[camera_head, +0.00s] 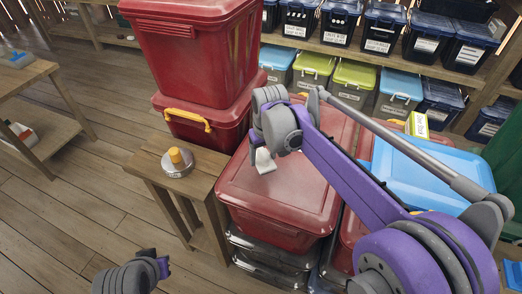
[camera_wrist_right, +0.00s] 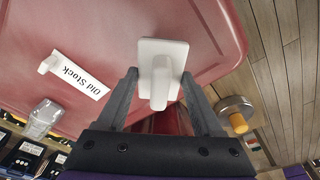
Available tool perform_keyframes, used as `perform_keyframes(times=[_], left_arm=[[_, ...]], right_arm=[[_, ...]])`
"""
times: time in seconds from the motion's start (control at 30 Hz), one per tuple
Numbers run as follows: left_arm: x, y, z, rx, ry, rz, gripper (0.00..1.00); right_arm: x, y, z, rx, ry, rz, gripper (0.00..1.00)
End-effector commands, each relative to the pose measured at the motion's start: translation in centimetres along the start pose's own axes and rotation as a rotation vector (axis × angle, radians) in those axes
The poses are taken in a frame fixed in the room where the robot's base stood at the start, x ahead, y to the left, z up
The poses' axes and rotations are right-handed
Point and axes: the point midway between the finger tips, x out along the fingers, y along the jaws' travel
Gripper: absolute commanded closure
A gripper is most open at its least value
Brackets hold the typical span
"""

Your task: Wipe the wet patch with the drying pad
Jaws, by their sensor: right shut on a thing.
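The white drying pad (camera_wrist_right: 163,48), a flat block with a raised grip, is between the fingers of my right gripper (camera_wrist_right: 160,76) in the right wrist view. In the head view the pad (camera_head: 264,160) shows under my right gripper, over the lid of a red bin (camera_head: 290,195). I cannot tell whether it touches the lid. I cannot make out a wet patch on the red lid (camera_wrist_right: 105,25). My left gripper (camera_head: 162,266) is low at the bottom left, away from the bin; its finger opening is not clear.
A wooden stool (camera_head: 150,168) left of the bin holds a metal disc with a yellow knob (camera_head: 177,162). Stacked red bins (camera_head: 195,50) stand behind. A blue lid (camera_head: 425,180) lies to the right. An "Old Stock" label (camera_wrist_right: 80,76) is on the red surface.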

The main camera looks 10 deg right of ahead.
Motion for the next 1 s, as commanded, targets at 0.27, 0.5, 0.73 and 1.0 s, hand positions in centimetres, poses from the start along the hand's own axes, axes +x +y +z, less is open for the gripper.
perform_keyframes(times=[0.27,0.5,0.73,1.0], left_arm=[[-1.1,0.0,-1.9,0.0,0.021,0.0,1.0],[-1.3,0.0,-2.1,0.0,0.023,0.0,1.0],[-1.2,0.0,-2.0,0.0,0.023,0.0,1.0],[-1.2,0.0,-2.0,0.0,0.023,0.0,1.0]], right_arm=[[-2.7,0.1,-1.1,0.0,0.002,0.0,0.84],[-3.0,0.1,-1.2,0.001,0.0,0.0,0.84],[-3.0,0.1,-1.1,0.001,0.0,0.0,0.84],[-3.0,0.1,-1.1,0.0,0.0,0.0,0.84]])
